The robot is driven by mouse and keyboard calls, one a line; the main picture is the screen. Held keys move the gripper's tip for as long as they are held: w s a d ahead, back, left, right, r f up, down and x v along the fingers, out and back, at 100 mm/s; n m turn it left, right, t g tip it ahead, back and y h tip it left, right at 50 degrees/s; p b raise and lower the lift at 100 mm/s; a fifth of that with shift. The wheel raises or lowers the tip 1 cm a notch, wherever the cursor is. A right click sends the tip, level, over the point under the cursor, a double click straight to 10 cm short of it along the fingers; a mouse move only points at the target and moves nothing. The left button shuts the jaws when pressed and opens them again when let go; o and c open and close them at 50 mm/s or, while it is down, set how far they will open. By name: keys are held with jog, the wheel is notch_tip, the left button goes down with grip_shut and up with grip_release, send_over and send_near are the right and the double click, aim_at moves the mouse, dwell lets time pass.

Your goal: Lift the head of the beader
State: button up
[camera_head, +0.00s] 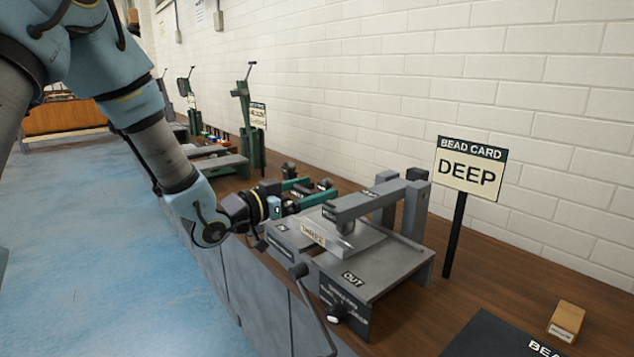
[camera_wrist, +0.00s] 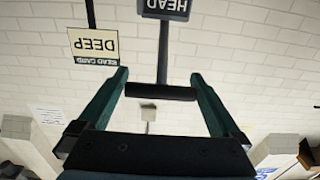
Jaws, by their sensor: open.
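The beader (camera_head: 385,275) is a grey machine on the wooden bench, with a long grey head arm (camera_head: 365,200) over its bed. In the wrist view, which looks upside down, a plate marked HEAD (camera_wrist: 165,9) has a dark stem leading to a black crossbar handle (camera_wrist: 161,91). My gripper (camera_head: 325,190) is at the left end of the head arm. Its green fingers are apart in the wrist view (camera_wrist: 160,82), with the crossbar appearing between them. I cannot tell whether either finger touches the bar.
A BEAD CARD sign reading DEEP (camera_head: 469,170) stands on a black post behind the beader. A crank (camera_head: 315,315) sticks out at the front. A small wooden block (camera_head: 566,321) and a dark board (camera_head: 490,340) lie at right. Green machines (camera_head: 250,125) stand farther along the bench (camera_head: 520,290).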

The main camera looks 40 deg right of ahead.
jog(key=shift+d, duration=0.7)
grip_shut()
dwell(0.4)
